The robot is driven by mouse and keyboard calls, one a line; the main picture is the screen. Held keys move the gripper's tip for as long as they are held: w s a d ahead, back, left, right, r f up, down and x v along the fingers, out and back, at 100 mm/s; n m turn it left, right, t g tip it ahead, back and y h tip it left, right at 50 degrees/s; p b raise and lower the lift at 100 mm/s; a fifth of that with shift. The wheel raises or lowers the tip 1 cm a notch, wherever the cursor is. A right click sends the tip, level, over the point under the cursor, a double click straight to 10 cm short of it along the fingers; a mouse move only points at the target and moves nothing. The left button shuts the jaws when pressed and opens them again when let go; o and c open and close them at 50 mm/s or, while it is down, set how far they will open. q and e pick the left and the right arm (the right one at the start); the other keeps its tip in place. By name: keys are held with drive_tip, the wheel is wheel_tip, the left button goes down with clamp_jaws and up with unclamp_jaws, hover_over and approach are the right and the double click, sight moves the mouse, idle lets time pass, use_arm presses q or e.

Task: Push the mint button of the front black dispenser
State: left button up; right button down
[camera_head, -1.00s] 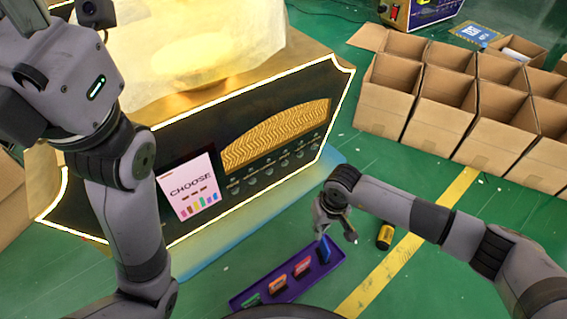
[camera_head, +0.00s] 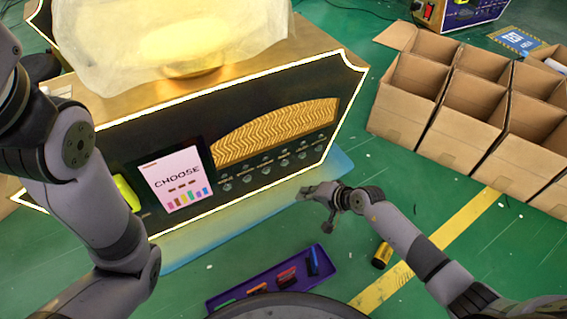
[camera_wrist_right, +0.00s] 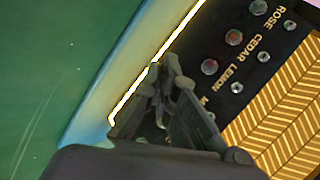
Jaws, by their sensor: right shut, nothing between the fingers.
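The front black dispenser (camera_head: 110,146) has a glowing edge, a gold patterned grille (camera_head: 275,130) and a row of round buttons (camera_head: 265,170) under it. My right gripper (camera_head: 308,192) is shut and empty in front of and below the right part of that row. In the right wrist view, the gripper (camera_wrist_right: 165,66) lies over the panel's glowing edge, beside the labels ROSE, CEDAR and LEMON (camera_wrist_right: 239,78). A label starting with M (camera_wrist_right: 204,102) is partly hidden by the gripper, and I cannot see the mint button clearly. My left arm is at the left; its gripper is out of frame.
A CHOOSE screen (camera_head: 175,180) stands at the panel's left part. A purple tray (camera_head: 225,297) with coloured items lies on the green floor in front. A yellow-black cylinder (camera_head: 382,255) is right of it. Open cardboard boxes (camera_head: 408,100) stand at the right.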

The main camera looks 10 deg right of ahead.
sight(285, 163)
drive_tip(key=w+a+b, duration=0.3)
drive_tip(key=w+b, duration=0.2)
drive_tip(key=w, duration=0.3)
drive_tip(key=shift+w, duration=0.15)
idle(1.2)
idle(0.4)
drive_tip(key=shift+w+a+b, duration=0.2)
drive_tip(key=shift+w+b, duration=0.15)
drive_tip(key=shift+w, duration=0.05)
